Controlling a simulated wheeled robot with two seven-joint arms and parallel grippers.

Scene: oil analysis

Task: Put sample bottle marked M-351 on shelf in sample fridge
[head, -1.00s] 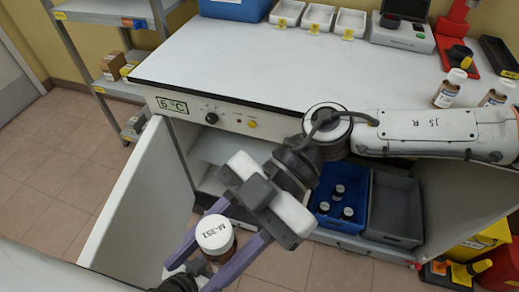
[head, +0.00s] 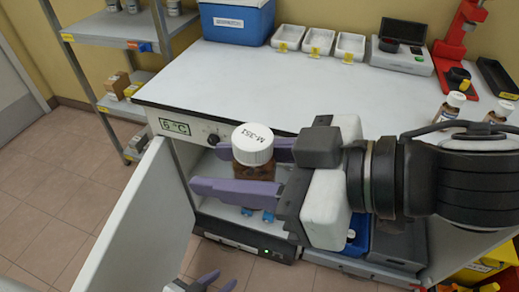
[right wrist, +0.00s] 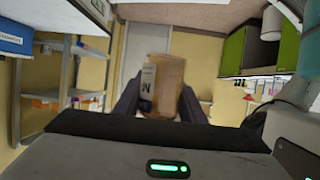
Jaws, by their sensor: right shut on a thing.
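The sample bottle marked M-351 (head: 253,150), brown with a white cap, is held upright between the purple fingers of my right gripper (head: 235,168). It also shows in the right wrist view (right wrist: 165,80), with part of its label visible. The sample fridge (head: 178,127) under the counter reads 5 °C, and its door (head: 135,215) stands open to the left. The bottle is in front of the fridge opening; a pale shelf (head: 208,170) shows behind the fingers. My left gripper (head: 218,282) is low at the bottom edge, its fingertips apart and empty.
Small blue things (head: 247,212) show low inside the fridge, partly hidden. A blue crate (head: 355,240) and grey crate (head: 398,245) sit to the right, partly behind my right arm. The countertop (head: 270,85) carries white trays (head: 318,43), a blue box (head: 236,20) and two bottles (head: 450,106).

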